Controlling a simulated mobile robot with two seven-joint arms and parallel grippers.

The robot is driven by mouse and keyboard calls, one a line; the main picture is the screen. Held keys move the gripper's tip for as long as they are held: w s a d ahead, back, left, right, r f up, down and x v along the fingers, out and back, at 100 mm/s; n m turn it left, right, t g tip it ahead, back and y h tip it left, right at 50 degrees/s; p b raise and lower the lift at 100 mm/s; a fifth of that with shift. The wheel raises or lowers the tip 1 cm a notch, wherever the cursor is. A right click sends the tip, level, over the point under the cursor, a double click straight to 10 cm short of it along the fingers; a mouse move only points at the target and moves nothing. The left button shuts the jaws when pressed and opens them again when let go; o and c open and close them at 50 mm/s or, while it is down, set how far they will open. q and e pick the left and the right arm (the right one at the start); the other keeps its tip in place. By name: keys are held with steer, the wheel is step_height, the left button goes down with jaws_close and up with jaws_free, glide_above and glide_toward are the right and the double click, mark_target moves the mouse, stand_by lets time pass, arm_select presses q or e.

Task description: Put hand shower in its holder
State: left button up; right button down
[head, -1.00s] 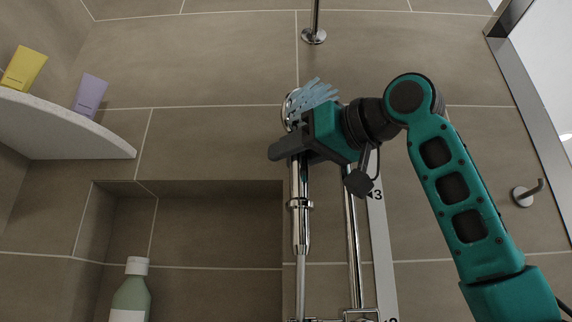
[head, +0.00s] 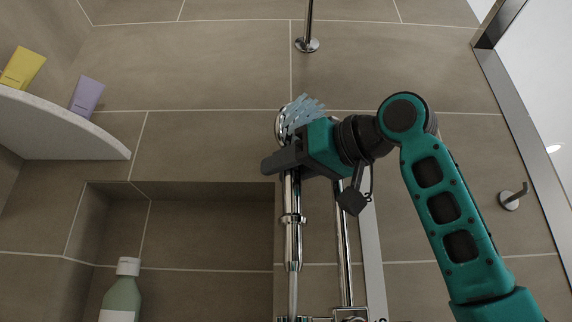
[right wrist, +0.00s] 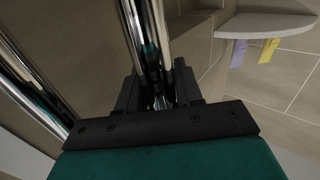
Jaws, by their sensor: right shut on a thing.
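The chrome hand shower (head: 292,244) hangs upright in the head view, with its hose below it. My right gripper (head: 285,160) is shut around its upper handle, just below the round head. A pale blue, finger-like ribbed piece (head: 302,112) shows at the head, partly behind the gripper. In the right wrist view the chrome handle (right wrist: 148,45) runs between the two dark fingers of the right gripper (right wrist: 158,92). The chrome rail (head: 344,255) stands just right of the hand shower. I cannot clearly make out the holder. My left gripper is out of view.
A green bottle (head: 122,298) stands in the wall niche (head: 210,225). A hook (head: 512,197) is on the right wall. A chrome fitting (head: 350,315) crosses the bottom.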

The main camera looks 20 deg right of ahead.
mark_target(301, 235)
steer(key=shift+f+b, duration=1.3)
steer(key=shift+f, duration=0.55)
steer(key=shift+f+b, duration=1.15)
steer(key=shift+f, duration=0.3)
steer(key=shift+f+b, duration=0.6)
steer(key=shift+f, duration=0.15)
steer(key=shift+f+b, duration=0.55)
steer(key=shift+f, duration=0.15)
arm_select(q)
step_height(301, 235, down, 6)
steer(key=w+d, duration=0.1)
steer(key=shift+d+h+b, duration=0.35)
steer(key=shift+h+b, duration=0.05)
arm_select(e)
steer(key=shift+f, duration=0.6)
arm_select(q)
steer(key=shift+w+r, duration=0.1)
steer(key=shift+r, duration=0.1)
arm_select(e)
steer(key=c, duration=0.7)
jaws_free()
steer(key=shift+o, duration=0.2)
steer(key=shift+f, duration=0.1)
